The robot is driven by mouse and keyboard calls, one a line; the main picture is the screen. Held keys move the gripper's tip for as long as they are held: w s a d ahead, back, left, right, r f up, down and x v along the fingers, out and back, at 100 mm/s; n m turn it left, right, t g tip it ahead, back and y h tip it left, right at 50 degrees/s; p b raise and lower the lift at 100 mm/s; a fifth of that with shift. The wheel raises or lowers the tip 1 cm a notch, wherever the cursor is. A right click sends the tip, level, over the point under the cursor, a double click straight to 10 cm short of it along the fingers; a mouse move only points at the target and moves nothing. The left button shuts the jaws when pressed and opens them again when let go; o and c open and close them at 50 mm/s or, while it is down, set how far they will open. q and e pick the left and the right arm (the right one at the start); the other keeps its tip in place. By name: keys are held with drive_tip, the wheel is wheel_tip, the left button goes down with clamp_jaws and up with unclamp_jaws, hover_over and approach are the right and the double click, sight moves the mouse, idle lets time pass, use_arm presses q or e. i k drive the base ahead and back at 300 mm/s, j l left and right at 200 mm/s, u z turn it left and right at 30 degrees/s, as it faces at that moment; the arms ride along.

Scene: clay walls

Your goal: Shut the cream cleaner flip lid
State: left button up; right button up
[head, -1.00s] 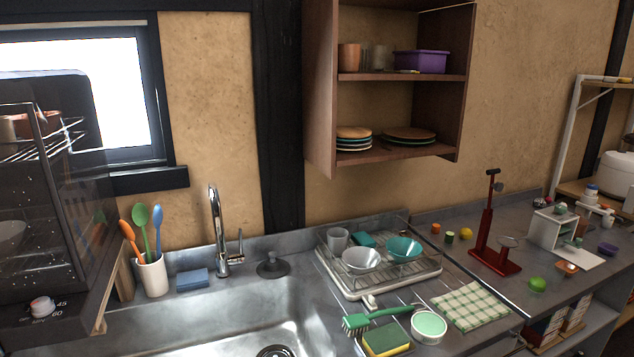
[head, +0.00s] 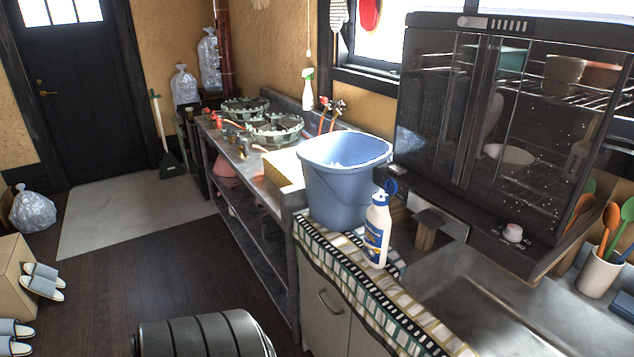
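A white bottle with a blue and yellow label, which looks like the cream cleaner (head: 377,232), stands upright in the head view. It is on a patterned cloth at the left end of the sink counter, in front of a blue bucket. A blue flip lid (head: 391,187) shows at its top and appears raised to the right; the detail is small. Neither of my grippers is in view.
The blue bucket (head: 343,180) stands close behind the bottle. A dark dish cabinet (head: 455,130) rises to the right, above the sink (head: 500,300). The patterned cloth (head: 375,305) hangs over the counter's front edge. Open floor (head: 130,265) lies to the left.

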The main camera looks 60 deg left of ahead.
sight(390, 186)
drive_tip(key=u, duration=1.55)
drive_tip(key=l+u, duration=0.4)
drive_tip(key=u, duration=0.15)
